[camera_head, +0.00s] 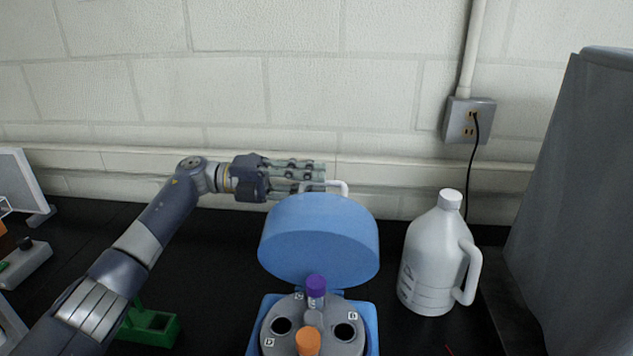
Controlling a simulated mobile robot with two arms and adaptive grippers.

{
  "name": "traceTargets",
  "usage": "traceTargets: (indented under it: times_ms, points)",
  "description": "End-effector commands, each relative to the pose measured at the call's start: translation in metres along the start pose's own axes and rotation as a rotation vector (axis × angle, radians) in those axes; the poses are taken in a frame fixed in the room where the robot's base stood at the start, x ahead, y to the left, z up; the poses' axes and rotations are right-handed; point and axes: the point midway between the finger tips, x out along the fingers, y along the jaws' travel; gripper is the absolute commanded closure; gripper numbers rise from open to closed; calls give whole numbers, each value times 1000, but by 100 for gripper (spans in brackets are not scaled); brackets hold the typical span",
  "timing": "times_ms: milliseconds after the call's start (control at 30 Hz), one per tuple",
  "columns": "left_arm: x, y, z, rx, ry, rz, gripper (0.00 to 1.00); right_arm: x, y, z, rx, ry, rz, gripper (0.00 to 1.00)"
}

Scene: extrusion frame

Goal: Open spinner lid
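The spinner is a blue machine whose round blue lid (319,243) stands raised and tilted back above its base. The open base (370,323) shows a grey rotor (336,311) with several holes. A tube with a purple cap (316,286) and one with an orange cap (308,341) stand in the rotor. My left gripper (316,178) is behind the lid's top edge, its fingers extended to the right beside a white handle (341,186). I cannot tell whether the fingers touch the handle or how far apart they are. My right gripper is not in view.
A white jug (434,258) stands on the black bench right of the spinner. A large grey machine (585,190) is at the far right. A green rack (150,326) sits at the lower left near my arm. The wall is close behind.

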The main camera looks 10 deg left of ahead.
Motion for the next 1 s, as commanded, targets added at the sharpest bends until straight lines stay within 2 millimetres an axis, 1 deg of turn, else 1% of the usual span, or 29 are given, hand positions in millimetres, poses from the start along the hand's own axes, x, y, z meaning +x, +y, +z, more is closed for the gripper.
traceTargets:
  times_ms: [33,300,400,500,600,700,1000]
  points:
    - [-11,-1,1,0,-5,1,70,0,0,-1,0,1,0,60]
    - [-69,-2,1,1,-6,-1,70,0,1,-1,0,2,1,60]
    - [-87,-2,0,2,-6,-2,70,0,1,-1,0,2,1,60]
    - [-98,-3,0,2,-5,-2,70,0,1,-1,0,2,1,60]
    - [-105,-3,0,2,-4,-2,70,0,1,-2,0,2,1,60]
    - [-108,-2,0,3,-4,-2,70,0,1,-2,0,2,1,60]
    - [-110,-4,0,6,-8,-4,70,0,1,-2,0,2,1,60]
